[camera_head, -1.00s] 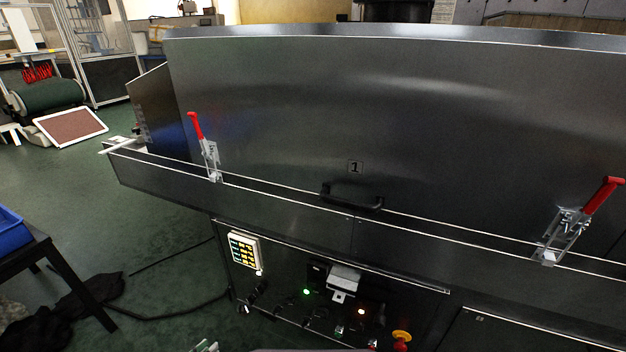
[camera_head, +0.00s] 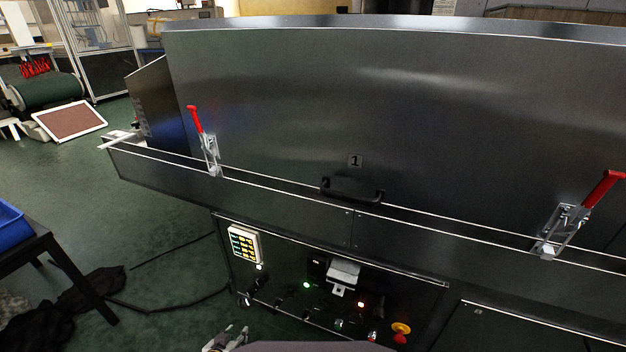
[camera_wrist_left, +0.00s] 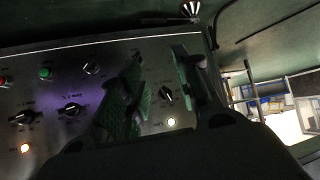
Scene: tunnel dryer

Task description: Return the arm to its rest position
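My left gripper (camera_head: 228,340) shows only in part at the bottom edge of the head view, below and in front of the dryer's control panel. Part of my arm shows beside it at the bottom edge. In the left wrist view the gripper (camera_wrist_left: 162,92) has its two green-padded fingers apart, with nothing between them. The control panel (camera_wrist_left: 60,105) with its knobs and lights lies behind the fingers there. My right gripper is in neither view.
The tunnel dryer's metal cover (camera_head: 280,110) has a black handle (camera_head: 352,190) and two red-handled clamps (camera_head: 204,140). A keypad (camera_head: 243,245) and a red-yellow emergency button (camera_head: 401,331) are on the front. A black table with a blue bin (camera_head: 10,238) stands left. Green floor lies between.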

